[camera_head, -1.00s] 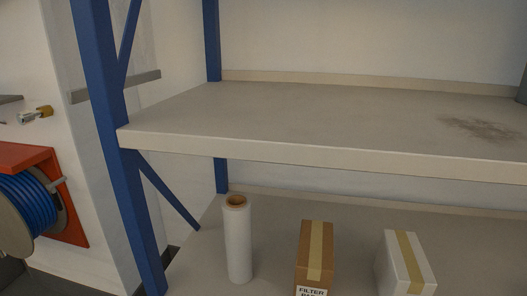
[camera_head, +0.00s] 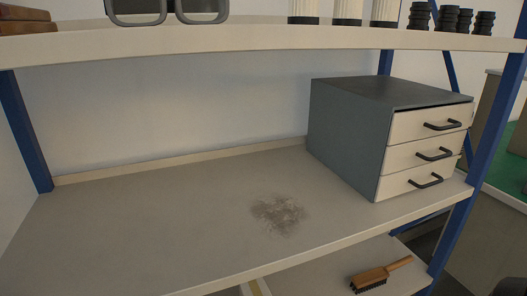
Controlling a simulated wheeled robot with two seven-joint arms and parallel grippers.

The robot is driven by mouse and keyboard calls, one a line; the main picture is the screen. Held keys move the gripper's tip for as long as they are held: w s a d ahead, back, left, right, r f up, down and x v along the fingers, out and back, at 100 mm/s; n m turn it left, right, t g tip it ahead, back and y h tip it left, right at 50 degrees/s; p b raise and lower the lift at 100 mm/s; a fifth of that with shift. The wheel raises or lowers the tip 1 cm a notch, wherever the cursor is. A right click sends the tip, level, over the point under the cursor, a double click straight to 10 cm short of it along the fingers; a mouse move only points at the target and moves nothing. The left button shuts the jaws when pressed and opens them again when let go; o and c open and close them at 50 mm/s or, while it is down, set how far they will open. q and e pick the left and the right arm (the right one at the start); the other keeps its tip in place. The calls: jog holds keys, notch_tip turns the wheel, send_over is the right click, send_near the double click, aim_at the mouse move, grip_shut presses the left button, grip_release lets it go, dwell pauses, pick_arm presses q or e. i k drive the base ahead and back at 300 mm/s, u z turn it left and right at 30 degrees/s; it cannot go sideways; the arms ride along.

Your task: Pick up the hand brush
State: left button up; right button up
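The hand brush (camera_head: 381,275) has a brown wooden body and handle and dark bristles. It lies on the lower shelf (camera_head: 325,279) at the bottom right of the head view, below the drawer unit. Its handle points to the right and a little away. The bristles face the near left side. Neither of my grippers shows in the view.
A grey drawer unit (camera_head: 345,138) with three cream drawers stands at the right of the middle shelf (camera_head: 130,225). Goods stand on the upper shelf (camera_head: 230,38). Blue posts (camera_head: 478,165) frame the rack.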

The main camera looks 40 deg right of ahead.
aim_at(365, 282)
jog(key=z, duration=2.1)
